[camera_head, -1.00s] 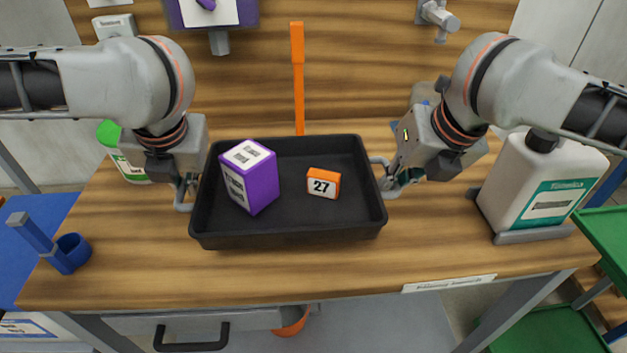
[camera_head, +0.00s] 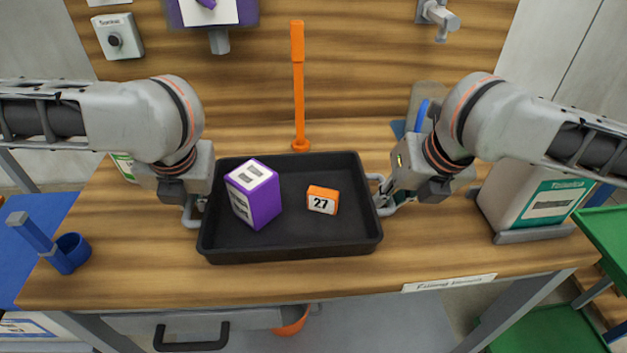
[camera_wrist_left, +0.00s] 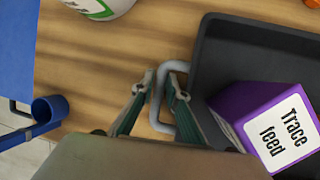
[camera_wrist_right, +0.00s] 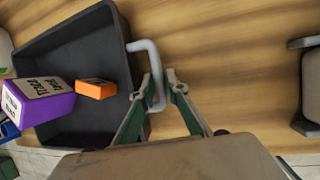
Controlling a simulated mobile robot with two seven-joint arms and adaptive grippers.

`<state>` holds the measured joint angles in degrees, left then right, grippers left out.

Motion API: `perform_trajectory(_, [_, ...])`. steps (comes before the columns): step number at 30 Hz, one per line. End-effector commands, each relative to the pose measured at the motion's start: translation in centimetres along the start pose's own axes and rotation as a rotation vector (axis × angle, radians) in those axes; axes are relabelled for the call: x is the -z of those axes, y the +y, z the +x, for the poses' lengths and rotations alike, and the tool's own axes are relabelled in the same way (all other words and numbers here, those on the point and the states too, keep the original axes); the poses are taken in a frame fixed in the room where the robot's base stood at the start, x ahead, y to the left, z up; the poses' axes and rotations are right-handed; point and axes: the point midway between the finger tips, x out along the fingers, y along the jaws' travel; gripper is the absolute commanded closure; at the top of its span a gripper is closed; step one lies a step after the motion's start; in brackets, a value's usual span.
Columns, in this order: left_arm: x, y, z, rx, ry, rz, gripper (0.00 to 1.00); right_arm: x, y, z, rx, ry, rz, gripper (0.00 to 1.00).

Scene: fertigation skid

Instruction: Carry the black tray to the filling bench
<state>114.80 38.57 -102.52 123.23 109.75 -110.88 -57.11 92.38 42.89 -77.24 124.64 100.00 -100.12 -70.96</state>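The black tray (camera_head: 290,250) is level at the middle of the wooden bench (camera_head: 140,270), whose front label appears to read "Filling bench". It looks at or very close to the bench top; I cannot tell if it touches. A purple box (camera_head: 257,202) and an orange block marked 27 (camera_head: 322,200) are inside it. My left gripper (camera_wrist_left: 160,80) has its fingers closed on either side of the tray's left handle (camera_wrist_left: 158,120). My right gripper (camera_wrist_right: 157,84) has its fingers closed on either side of the right handle (camera_wrist_right: 152,52).
A white jug (camera_head: 540,205) in a grey holder stands at the bench's right. An upright orange rod (camera_head: 298,90) stands behind the tray. A blue holder (camera_head: 70,250) is at the left front. A green-labelled bottle (camera_wrist_left: 100,8) stands behind my left gripper.

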Motion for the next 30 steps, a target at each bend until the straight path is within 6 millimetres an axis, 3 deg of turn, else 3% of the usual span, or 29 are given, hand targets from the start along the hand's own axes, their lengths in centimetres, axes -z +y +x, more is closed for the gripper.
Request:
perform_trajectory(18, [-0.2, 0.1, -0.6, 0.000, -0.004, 0.000, 0.75, -0.1, 0.0, -0.1, 0.001, -0.003, 0.000, 0.75])
perform_trajectory(23, [-0.2, 0.1, -2.8, -0.001, -0.008, 0.002, 0.75, -0.1, 0.0, -0.1, 0.001, -0.003, 0.000, 0.75])
perform_trajectory(30, [-0.2, 0.1, -7.7, -0.001, -0.009, 0.001, 0.75, -0.1, 0.0, -0.1, 0.001, -0.003, 0.000, 0.75])
